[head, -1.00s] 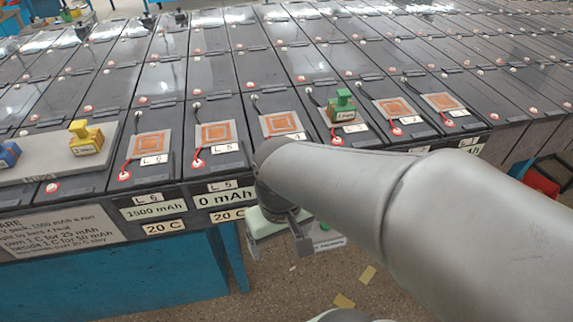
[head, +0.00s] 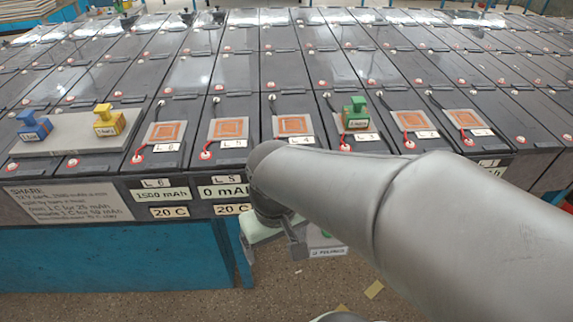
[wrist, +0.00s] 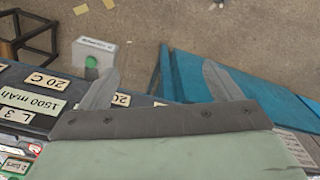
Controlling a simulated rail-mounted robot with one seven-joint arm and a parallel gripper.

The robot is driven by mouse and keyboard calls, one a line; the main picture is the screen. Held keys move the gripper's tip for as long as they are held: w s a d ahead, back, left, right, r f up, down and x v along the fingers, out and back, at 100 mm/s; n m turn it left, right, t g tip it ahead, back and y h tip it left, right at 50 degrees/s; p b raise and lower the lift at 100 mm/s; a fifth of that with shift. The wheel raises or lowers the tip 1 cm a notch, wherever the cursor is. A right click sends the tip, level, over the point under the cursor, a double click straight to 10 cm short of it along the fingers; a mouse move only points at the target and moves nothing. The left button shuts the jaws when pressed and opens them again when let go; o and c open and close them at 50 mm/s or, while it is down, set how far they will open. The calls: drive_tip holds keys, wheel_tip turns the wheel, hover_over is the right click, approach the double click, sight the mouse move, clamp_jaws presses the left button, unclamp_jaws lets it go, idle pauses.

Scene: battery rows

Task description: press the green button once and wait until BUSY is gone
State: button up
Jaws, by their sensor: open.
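The green button (wrist: 91,62) sits on a small pale box (wrist: 108,54) at the upper left of the wrist view. In the head view only part of the labelled box (head: 328,252) and a bit of green show behind my gripper (head: 272,236). My gripper's two fingers (wrist: 160,88) are spread apart and empty, with the button just beyond the left fingertip in the picture. I cannot tell the gap in depth. No BUSY text is readable. Plates on the row's front (head: 223,191) read 1500 mAh, 0 mAh and 20 C.
Rows of black batteries (head: 235,105) fill the bench. Blue (head: 34,126), yellow (head: 109,121) and green (head: 355,113) blocks stand on it. A dark frame (wrist: 35,35) stands left of the box. Floor shows beyond.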

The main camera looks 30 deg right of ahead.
drive_tip(key=shift+w+a, duration=0.1)
drive_tip(key=shift+a, duration=0.1)
drive_tip(key=c, duration=0.4)
clamp_jaws()
drive_tip(key=shift+d, duration=0.1)
idle(0.9)
